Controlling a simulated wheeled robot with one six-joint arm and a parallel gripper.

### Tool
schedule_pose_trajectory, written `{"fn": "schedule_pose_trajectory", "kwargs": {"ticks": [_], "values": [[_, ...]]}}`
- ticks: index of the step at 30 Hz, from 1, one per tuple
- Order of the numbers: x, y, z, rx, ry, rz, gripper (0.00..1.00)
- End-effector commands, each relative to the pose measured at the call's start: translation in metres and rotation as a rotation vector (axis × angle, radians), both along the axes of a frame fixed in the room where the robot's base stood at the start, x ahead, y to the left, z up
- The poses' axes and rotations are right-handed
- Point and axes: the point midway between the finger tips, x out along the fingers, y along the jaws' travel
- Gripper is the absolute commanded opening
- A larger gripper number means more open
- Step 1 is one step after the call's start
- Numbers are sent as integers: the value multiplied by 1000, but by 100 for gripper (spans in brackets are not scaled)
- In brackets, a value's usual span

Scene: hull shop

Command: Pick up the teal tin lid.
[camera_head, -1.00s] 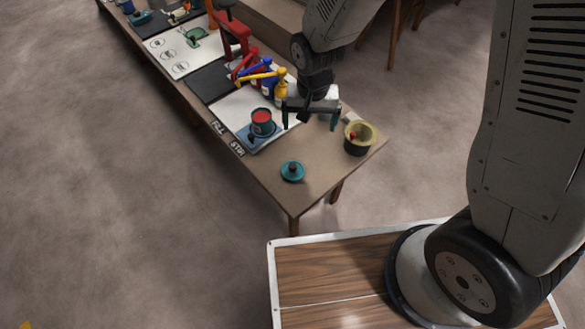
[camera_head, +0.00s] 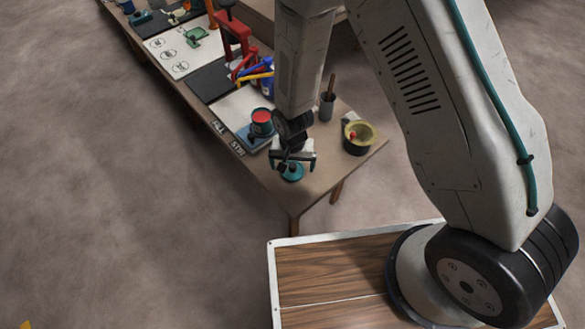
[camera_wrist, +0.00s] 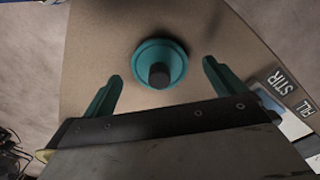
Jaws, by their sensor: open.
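The teal tin lid (camera_head: 291,176) lies on the near end of the long bench, a round teal disc with a dark knob on top. My gripper (camera_head: 293,166) is over it in the head view and partly hides it. In the wrist view the lid (camera_wrist: 159,63) shows whole. The two teal fingers of my gripper (camera_wrist: 162,88) are apart and empty, one to each side and a little below the lid in the picture. I cannot tell how high the fingertips are above the bench.
A tin with red contents (camera_head: 262,118) stands on a blue base left of my gripper. A yellow-rimmed dark pot (camera_head: 358,137) stands to the right, and a dark cup with sticks (camera_head: 327,106) behind. The bench (camera_head: 303,197) is bare around the lid toward its near corner.

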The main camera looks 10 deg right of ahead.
Motion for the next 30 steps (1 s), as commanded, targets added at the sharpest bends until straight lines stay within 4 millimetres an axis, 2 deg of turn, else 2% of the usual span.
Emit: {"fn": "schedule_pose_trajectory", "kwargs": {"ticks": [3, 10, 11, 15, 16, 30], "values": [[0, 0, -9, -1, 1, 0, 95], [0, 0, -10, 0, 0, 0, 95], [0, 0, -10, 0, 0, 0, 89], [0, 0, -9, 0, 0, 0, 50], [0, 0, -9, 0, 0, 0, 47], [1, 0, -3, 1, -1, -1, 47]]}}
